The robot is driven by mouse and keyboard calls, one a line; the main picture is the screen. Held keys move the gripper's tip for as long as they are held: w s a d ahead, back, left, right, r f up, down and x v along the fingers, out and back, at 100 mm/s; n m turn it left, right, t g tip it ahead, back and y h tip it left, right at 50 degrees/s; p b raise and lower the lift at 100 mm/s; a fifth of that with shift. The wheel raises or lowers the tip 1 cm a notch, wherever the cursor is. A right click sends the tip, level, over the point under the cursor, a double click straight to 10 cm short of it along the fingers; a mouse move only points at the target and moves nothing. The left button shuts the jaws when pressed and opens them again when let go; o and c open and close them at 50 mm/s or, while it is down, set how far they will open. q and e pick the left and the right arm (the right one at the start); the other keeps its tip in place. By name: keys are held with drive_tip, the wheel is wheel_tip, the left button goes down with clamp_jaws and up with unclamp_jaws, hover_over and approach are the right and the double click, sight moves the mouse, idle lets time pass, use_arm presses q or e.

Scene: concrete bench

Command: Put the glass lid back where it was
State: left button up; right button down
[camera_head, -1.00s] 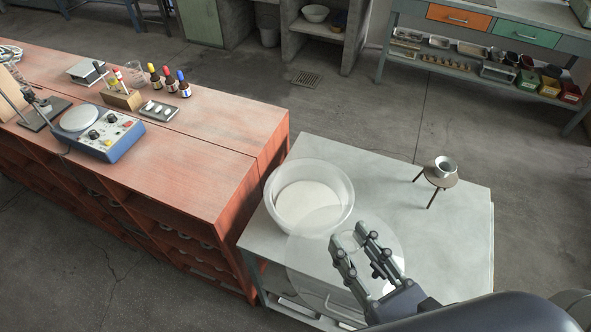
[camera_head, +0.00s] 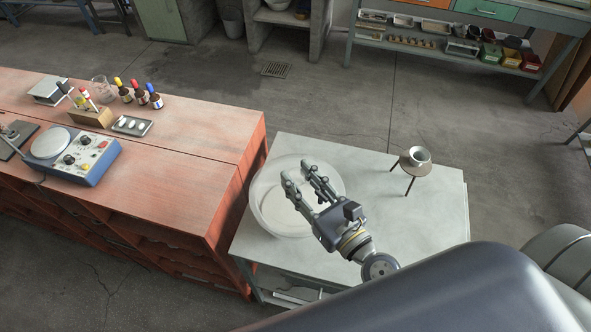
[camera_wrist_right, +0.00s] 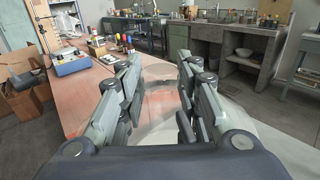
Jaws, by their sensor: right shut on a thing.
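A clear glass bowl (camera_head: 262,213) with a white bottom stands on the grey table (camera_head: 400,225), at its left side. My right gripper (camera_head: 298,172) is over the bowl, with its fingers pointing towards the bowl's far side. It is shut on the clear glass lid (camera_wrist_right: 160,74), which shows faintly between the fingers in the right wrist view. In the head view the lid's outline blends with the bowl, so I cannot tell whether it touches the rim. My left gripper is not in view.
A small metal cup (camera_head: 419,155) stands on a three-legged stand (camera_head: 415,167) at the table's back right. The red bench (camera_head: 190,160) to the left holds a blue hotplate (camera_head: 85,165) and dropper bottles (camera_head: 138,93). The table's front right is clear.

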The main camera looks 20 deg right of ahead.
sight(286, 169)
drive_tip(key=shift+w+r, duration=0.1)
drive_tip(key=shift+w, duration=1.1)
drive_tip(key=shift+w+a+p, duration=0.1)
drive_tip(key=shift+w+p, duration=0.15)
drive_tip(key=shift+p, duration=0.05)
wheel_tip(286, 169, down, 3)
drive_tip(key=shift+f+b, duration=0.2)
drive_tip(key=shift+b, duration=0.95)
drive_tip(key=shift+f, duration=0.25)
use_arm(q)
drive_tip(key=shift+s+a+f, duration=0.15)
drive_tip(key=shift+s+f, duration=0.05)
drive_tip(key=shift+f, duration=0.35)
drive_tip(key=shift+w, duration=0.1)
use_arm(e)
drive_tip(key=shift+f+b, duration=0.6)
drive_tip(key=shift+b, duration=0.1)
drive_tip(key=c, duration=1.2)
unclamp_jaws()
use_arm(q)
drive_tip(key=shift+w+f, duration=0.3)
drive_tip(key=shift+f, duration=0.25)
use_arm(e)
drive_tip(key=shift+s, duration=0.1)
